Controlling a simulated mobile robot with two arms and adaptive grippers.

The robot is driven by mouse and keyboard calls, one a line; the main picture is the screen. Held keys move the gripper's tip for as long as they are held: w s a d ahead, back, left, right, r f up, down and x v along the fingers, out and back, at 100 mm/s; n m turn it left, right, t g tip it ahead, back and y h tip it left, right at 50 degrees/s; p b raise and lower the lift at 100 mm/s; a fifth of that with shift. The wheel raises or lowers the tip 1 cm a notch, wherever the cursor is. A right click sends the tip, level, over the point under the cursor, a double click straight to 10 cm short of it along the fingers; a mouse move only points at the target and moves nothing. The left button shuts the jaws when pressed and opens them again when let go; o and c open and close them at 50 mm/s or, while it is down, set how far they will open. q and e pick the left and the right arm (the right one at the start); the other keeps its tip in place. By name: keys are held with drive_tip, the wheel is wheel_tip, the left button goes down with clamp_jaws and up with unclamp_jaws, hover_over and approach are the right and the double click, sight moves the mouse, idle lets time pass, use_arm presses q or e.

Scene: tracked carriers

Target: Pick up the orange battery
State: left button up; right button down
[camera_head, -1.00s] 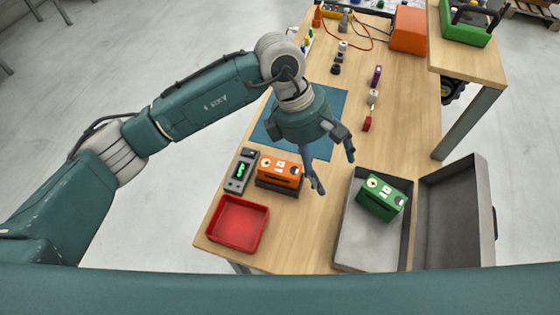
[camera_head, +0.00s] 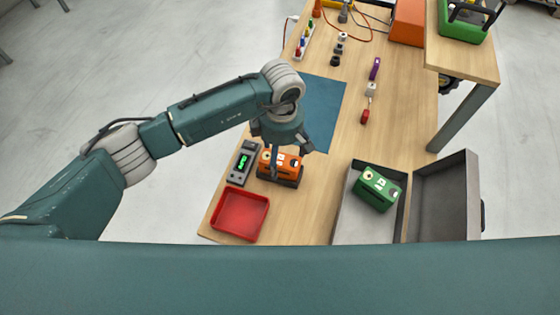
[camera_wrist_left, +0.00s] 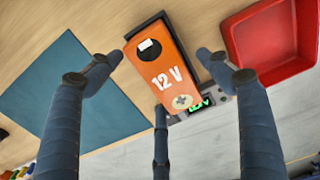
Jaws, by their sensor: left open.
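The orange battery (camera_head: 288,163) sits on a dark base on the wooden table, beside a small grey device with a green display (camera_head: 242,163). In the left wrist view the battery (camera_wrist_left: 163,72) shows its top, marked "12 V". My left gripper (camera_head: 287,160) is above the battery in the head view, partly covering it. In the left wrist view its fingers (camera_wrist_left: 160,72) are spread apart on both sides of the battery, with a third finger below. The gripper is open and holds nothing. My right gripper is not in view.
A red tray (camera_head: 241,214) stands next to the battery. A blue mat (camera_head: 322,112) lies behind it. A grey open case (camera_head: 349,222) with a green battery (camera_head: 376,189) is to the right. Small parts and an orange box (camera_head: 408,22) are farther back.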

use_arm(q)
drive_tip(key=shift+f, duration=0.75)
clamp_jaws()
drive_tip(key=shift+w+r, duration=0.15)
drive_tip(key=shift+w+r, duration=0.1)
drive_tip(key=shift+r, duration=0.35)
wheel_tip(320, 180, up, 19)
drive_tip(key=b, duration=0.5)
drive_tip(key=shift+b, duration=0.35)
